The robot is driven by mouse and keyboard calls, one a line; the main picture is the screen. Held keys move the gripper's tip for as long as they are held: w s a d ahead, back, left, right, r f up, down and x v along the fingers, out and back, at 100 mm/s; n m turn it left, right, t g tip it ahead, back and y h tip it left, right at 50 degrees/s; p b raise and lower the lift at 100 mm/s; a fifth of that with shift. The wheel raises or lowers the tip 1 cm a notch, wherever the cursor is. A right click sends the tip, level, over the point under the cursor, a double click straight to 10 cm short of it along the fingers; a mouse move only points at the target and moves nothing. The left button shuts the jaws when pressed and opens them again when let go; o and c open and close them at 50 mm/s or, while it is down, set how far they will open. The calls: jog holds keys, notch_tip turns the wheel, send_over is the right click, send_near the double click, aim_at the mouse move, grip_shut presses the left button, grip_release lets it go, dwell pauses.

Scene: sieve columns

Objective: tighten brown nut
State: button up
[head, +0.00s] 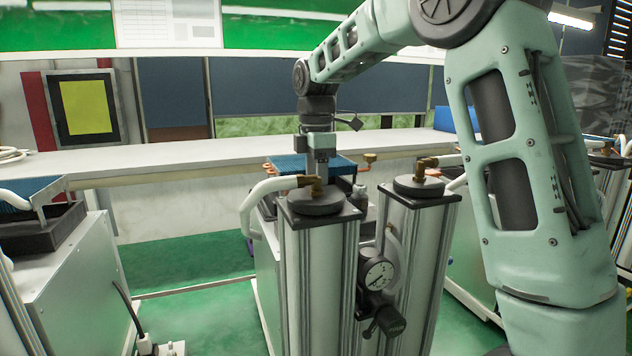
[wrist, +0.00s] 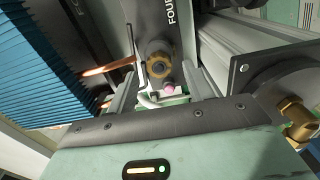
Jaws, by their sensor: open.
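My gripper (head: 320,160) hangs pointing down behind the top of the left metal column (head: 318,270) in the head view. In the wrist view my gripper (wrist: 160,80) has its two fingers apart with nothing held between them. A brown-gold nut (wrist: 159,69) shows between and beyond the fingers, around a dark round stub on a dark panel with white lettering. The nut looks apart from both fingers, though the depth gap is hard to judge. In the head view this nut is not visible, hidden behind the column and arm.
A brass elbow fitting (wrist: 298,122) on a round black cap stands close at the right of the wrist view. A blue ribbed block (wrist: 62,60) and a copper-coloured pipe (wrist: 108,71) lie at the left. The right column (head: 415,265) and a gauge (head: 378,275) stand nearby.

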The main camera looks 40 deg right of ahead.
jog(key=shift+f, duration=0.7)
jog(key=c, duration=1)
jog(key=shift+m, duration=0.3)
